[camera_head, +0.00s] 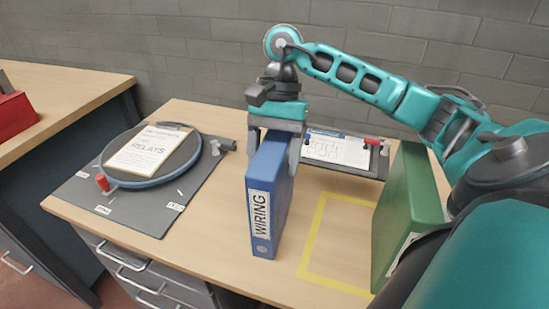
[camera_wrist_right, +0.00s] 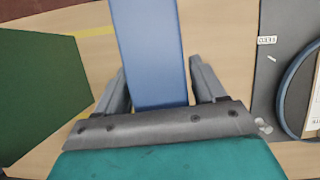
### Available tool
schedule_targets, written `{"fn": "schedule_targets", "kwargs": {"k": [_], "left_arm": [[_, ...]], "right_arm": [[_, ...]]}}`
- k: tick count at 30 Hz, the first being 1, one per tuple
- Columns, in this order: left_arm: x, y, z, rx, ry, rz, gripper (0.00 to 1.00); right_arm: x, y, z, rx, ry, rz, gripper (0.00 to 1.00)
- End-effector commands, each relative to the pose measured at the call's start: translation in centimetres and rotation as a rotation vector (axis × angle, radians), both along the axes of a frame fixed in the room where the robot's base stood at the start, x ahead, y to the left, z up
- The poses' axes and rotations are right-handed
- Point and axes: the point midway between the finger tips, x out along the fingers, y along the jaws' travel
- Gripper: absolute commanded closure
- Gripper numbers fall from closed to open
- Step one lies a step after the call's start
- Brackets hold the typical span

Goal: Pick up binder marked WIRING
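The blue binder marked WIRING (camera_head: 263,205) stands upright on the wooden table, its labelled spine toward the front. My right gripper (camera_head: 274,152) points down over its top, one finger on each side. In the right wrist view the binder (camera_wrist_right: 152,55) shows as a blue strip between the two fingers of the right gripper (camera_wrist_right: 158,80). A narrow gap shows at the right finger; the left fingertip is very close to the binder's side, and contact there is unclear. My left gripper is not in view.
A green binder (camera_head: 405,205) stands to the right, beyond a yellow taped outline (camera_head: 315,240). A round RELAYS board (camera_head: 150,160) lies on a grey mat at left. A sheet on a dark board (camera_head: 335,148) is behind. A red box (camera_head: 14,108) sits on the left bench.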

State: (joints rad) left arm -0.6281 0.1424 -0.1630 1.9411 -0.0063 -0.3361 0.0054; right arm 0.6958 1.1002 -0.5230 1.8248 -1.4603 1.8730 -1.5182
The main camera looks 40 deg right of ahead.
Motion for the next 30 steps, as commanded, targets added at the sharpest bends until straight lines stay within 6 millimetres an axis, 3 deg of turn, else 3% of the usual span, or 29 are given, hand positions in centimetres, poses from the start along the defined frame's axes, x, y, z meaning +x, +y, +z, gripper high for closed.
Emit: {"fn": "schedule_targets", "kwargs": {"k": [2,21,30], "left_arm": [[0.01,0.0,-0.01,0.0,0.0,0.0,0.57],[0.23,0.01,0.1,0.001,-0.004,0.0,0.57],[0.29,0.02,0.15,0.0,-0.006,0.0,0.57]], "right_arm": [[0.0,-0.01,0.0,0.0,0.0,0.0,0.38],[0.0,0.0,-0.01,0.0,0.0,0.0,1.0],[0.03,0.0,0.09,0.001,-0.002,0.0,1.0]]}}
